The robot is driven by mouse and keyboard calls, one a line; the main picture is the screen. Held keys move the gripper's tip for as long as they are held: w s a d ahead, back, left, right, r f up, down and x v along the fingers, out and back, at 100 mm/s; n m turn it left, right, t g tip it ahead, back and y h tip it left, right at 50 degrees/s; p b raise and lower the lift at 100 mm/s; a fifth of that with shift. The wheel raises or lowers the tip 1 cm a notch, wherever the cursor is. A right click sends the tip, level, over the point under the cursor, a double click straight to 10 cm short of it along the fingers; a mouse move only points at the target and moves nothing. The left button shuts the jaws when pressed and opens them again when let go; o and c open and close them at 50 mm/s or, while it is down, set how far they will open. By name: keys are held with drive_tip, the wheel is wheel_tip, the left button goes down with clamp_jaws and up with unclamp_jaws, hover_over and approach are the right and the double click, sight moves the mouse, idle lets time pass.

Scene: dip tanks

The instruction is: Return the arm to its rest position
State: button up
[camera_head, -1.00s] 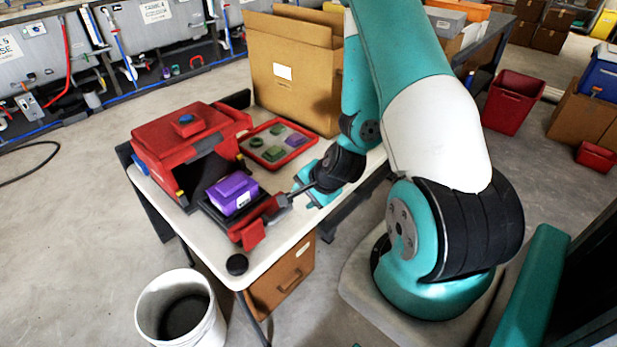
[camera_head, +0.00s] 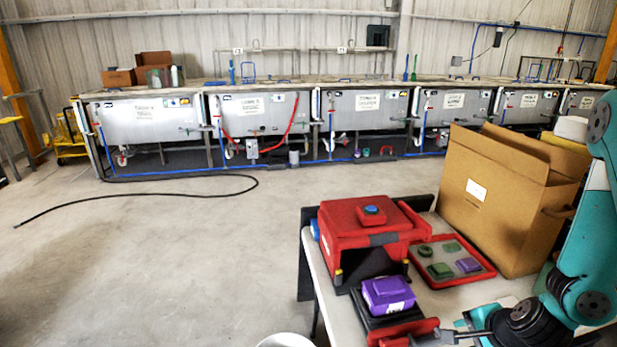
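My teal and black arm (camera_head: 590,235) comes down at the right edge of the head view and bends left low over the white table. My gripper (camera_head: 462,334) is at the bottom edge, close to the red front (camera_head: 405,331) of a pulled-out drawer. Its fingers are small and partly cut off, so I cannot tell whether they are open or touch the drawer front. A purple block (camera_head: 388,295) with a white label sits in the drawer's black tray, under the open front of a red box (camera_head: 362,222).
A red-rimmed tray (camera_head: 478,279) with green and purple pieces lies right of the red box. An open cardboard box (camera_head: 500,205) stands behind it. A white bucket (camera_head: 286,340) shows at the bottom edge. Tanks (camera_head: 260,113) line the back wall. A black hose (camera_head: 165,194) crosses the open floor.

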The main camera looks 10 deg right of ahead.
drive_tip(key=a+r+n+g+y+b, duration=0.1)
drive_tip(key=a+r+n+g+y, duration=0.3)
drive_tip(key=a+r+n, duration=1.05)
drive_tip(key=s+a+r+n+g, duration=0.2)
drive_tip(key=s+a+r+n, duration=0.7)
drive_tip(key=s, duration=0.5)
wheel_tip(320, 180, up, 3)
drive_tip(key=shift+a+f+g+b, duration=0.2)
drive_tip(key=shift+a+g+b, duration=0.1)
drive_tip(key=shift+b, duration=0.15)
drive_tip(key=shift+a+n, duration=0.1)
drive_tip(key=shift+n, duration=0.15)
